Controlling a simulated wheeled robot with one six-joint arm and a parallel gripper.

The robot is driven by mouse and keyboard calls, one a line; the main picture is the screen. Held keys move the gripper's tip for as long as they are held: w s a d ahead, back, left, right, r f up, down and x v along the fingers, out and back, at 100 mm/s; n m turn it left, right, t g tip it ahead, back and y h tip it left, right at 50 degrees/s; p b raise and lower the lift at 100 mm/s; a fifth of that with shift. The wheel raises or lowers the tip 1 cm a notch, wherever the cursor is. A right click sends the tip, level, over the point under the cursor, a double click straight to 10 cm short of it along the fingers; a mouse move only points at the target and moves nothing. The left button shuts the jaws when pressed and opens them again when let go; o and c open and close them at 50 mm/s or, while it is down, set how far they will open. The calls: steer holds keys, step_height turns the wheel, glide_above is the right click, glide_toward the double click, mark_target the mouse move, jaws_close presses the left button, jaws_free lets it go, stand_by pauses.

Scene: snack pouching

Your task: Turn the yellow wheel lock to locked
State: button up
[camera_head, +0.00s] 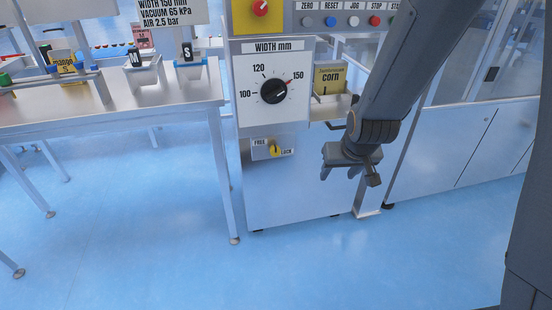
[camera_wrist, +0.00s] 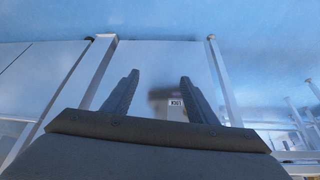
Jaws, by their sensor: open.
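The yellow wheel lock (camera_head: 275,149) is a small knob on a plate low on the front of the grey machine cabinet, with FREE printed at upper left and LOCK at right. Which word it points to is too small to tell. My gripper (camera_head: 349,174) is open and empty, to the right of the knob and apart from it, in front of the cabinet. In the wrist view my gripper (camera_wrist: 159,77) shows two spread fingers, with an upside-down label (camera_wrist: 175,103) between them. The yellow knob cannot be made out there.
Above the lock is a black width dial (camera_head: 273,91). A small tray with a corn box (camera_head: 329,78) sticks out right of the dial, near my arm. A metal table (camera_head: 120,105) stands at left. The floor (camera_head: 140,230) in front is clear.

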steer(key=w+a+f+n+t+y+b, duration=0.1)
steer(key=w+a+f+t+b, duration=0.5)
steer(key=w, duration=0.9)
steer(key=n+t+y+b, duration=0.2)
steer(key=t+y, duration=0.1)
steer(key=t, duration=0.3)
glide_toward(276, 153)
steer(key=w, duration=0.2)
steer(key=shift+a+x, duration=0.15)
steer(key=shift+x, duration=1.7)
steer(key=shift+a+x, duration=0.2)
steer(key=shift+x, duration=1.65)
steer(key=shift+s+r, duration=0.1)
